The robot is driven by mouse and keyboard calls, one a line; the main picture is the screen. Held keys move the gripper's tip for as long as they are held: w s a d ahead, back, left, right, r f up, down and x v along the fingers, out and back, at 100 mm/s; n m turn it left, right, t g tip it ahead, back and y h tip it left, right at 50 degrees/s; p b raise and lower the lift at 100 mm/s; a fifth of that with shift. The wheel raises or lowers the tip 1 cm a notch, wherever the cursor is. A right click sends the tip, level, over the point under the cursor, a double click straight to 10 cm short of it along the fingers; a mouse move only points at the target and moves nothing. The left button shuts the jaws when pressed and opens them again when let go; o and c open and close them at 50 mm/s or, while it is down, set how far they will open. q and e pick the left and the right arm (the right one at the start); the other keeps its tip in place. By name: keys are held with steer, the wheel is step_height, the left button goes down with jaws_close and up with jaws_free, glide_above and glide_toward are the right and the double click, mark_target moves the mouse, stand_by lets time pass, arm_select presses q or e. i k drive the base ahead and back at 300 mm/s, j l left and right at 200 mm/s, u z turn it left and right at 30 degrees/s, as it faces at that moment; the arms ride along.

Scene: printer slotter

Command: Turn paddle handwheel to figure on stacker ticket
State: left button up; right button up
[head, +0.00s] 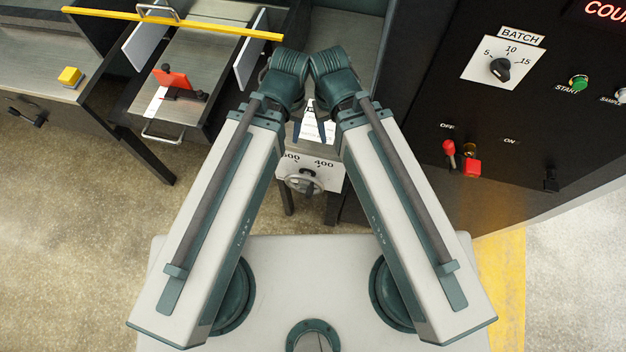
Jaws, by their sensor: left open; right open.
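The handwheel (305,183) is a small grey wheel. It sits in front of a white scale plate (328,177) in the lower middle of the head view. The plate shows 400 on the right and a partly covered number on the left, seemingly ending in 00. A white printed sheet (311,129), perhaps the stacker ticket, shows between my grippers; its figure cannot be read. My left gripper (297,131) and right gripper (321,131) are close together above the wheel, apart from it. Both are open and empty, largely hidden by my wrists.
A dark control panel (520,120) stands at the right with a BATCH knob (500,69), a green START button (578,83) and a red switch (449,147).

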mark_target(306, 183)
steer(key=l+u, duration=0.15)
steer(key=u, duration=0.4)
steer(key=k+l+u, duration=0.75)
steer(key=k+l, duration=0.7)
steer(key=k, duration=0.1)
